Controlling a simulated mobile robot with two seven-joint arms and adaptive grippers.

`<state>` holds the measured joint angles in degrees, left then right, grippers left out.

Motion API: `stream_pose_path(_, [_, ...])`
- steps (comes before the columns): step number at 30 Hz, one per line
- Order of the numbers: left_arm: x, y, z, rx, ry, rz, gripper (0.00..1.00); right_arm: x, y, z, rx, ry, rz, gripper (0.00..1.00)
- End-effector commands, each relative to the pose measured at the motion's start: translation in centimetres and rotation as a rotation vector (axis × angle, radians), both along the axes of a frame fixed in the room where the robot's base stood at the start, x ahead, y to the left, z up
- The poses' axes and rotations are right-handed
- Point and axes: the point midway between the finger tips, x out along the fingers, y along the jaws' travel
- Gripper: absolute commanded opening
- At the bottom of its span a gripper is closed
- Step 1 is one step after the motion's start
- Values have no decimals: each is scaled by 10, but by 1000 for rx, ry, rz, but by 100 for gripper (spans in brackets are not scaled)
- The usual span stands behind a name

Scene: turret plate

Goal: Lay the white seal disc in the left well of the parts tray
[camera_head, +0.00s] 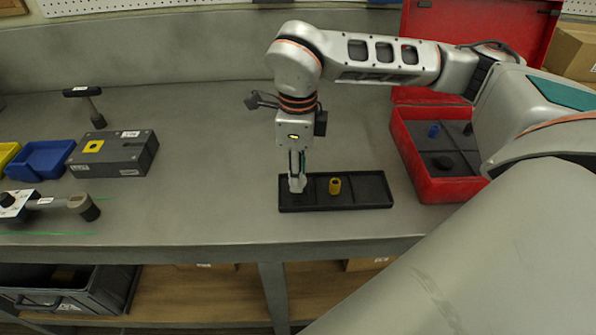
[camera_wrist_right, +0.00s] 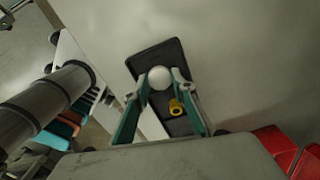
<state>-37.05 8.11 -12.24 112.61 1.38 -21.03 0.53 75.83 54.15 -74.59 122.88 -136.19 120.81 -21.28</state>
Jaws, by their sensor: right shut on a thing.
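The black parts tray (camera_head: 364,203) lies on the grey bench near its front edge. My right gripper (camera_head: 297,184) points down over the left end of the tray. In the right wrist view, the white seal disc (camera_wrist_right: 160,77) sits between the fingertips of my right gripper (camera_wrist_right: 160,84), which are shut on it. The tray (camera_wrist_right: 150,56) shows behind the disc there. Whether the disc touches the tray floor I cannot tell. A yellow ring-like part (camera_head: 335,186) stands in the tray just right of the gripper. My left gripper is not in view.
An open red case (camera_head: 420,187) with dark and blue parts stands right of the tray. At left are a grey block (camera_head: 115,153), a blue bin (camera_head: 42,160) and a tool (camera_head: 50,203). The bench between them and the tray is clear.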

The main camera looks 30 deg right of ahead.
Motion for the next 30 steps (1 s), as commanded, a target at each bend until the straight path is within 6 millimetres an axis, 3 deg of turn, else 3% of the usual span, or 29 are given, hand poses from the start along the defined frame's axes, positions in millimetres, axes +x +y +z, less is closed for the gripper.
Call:
stream_pose_path(18, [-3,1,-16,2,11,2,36,0,0,-15,0,0,0,13])
stream_pose_path(30, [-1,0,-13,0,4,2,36,0,0,-16,0,0,0,13])
